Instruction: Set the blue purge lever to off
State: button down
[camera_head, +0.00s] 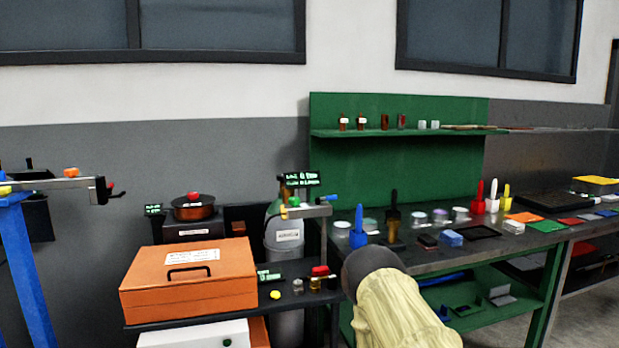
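A small blue lever (328,198), which looks like the purge lever, sticks out to the right at the top of a grey metal post and bracket (308,211) beside the gas cylinder. It appears roughly level; I cannot tell which setting this is. A black sign with green lettering (302,180) stands just above it, too small to read. A cream-coloured part of my arm with a dark rounded end shows at the bottom centre, below and right of the lever and apart from it in the picture. My gripper itself does not show.
An orange case (190,280) sits on a dark low table at front left. A grey gas cylinder (285,240) stands behind it. At right, a workbench (430,258) carries brushes, jars and coloured pads. A blue stand with a clamp bar (55,185) is at far left.

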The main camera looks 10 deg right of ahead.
aim_at(317, 200)
jog(key=z, duration=1.45)
jog(key=i, duration=2.15)
jog(key=u, duration=1.55)
